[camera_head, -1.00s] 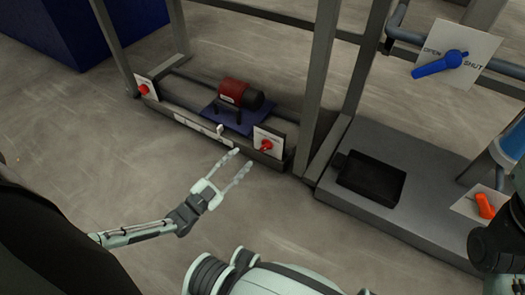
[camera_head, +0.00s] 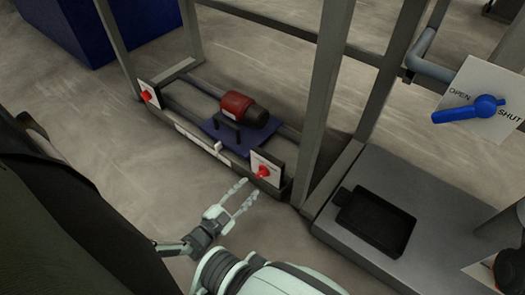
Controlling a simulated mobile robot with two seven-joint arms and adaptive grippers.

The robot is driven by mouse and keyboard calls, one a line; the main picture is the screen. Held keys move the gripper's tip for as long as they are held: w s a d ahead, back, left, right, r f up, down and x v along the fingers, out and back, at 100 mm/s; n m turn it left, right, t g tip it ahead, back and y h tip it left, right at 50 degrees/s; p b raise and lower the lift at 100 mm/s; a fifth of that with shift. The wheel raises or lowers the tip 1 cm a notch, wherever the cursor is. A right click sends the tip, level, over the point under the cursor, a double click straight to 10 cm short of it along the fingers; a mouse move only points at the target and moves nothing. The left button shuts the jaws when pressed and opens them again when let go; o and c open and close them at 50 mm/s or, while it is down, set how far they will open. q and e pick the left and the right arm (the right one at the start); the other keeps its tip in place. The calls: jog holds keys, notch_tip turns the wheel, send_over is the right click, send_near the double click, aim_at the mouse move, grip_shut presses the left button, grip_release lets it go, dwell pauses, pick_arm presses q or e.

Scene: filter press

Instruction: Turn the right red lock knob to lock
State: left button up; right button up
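The right red lock knob (camera_head: 262,172) sits on a white plate (camera_head: 267,165) at the right end of the low frame, in the middle of the head view. The other red knob (camera_head: 146,96) is on a similar plate at the frame's left end. My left gripper (camera_head: 243,192) is open and empty, its two fingers spread. Its fingertips point up toward the right knob and appear just short of it in the picture; the depth gap is hard to tell.
A red and black motor (camera_head: 243,108) stands on a blue base inside the frame. Grey posts (camera_head: 322,95) rise close to the right knob. A black tray (camera_head: 375,222) lies on the grey platform. A blue valve handle (camera_head: 470,110) is at upper right. Floor left of the gripper is clear.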

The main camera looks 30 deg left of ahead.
aim_at(260, 177)
pick_arm(q)
jog(key=shift+w+d+b, duration=0.15)
jog(key=shift+w+b, duration=0.15)
jog(key=shift+w, duration=1.25)
jog(key=shift+w+d+b, duration=0.1)
jog(key=shift+w+b, duration=0.2)
jog(key=shift+w, duration=1.2)
grip_shut()
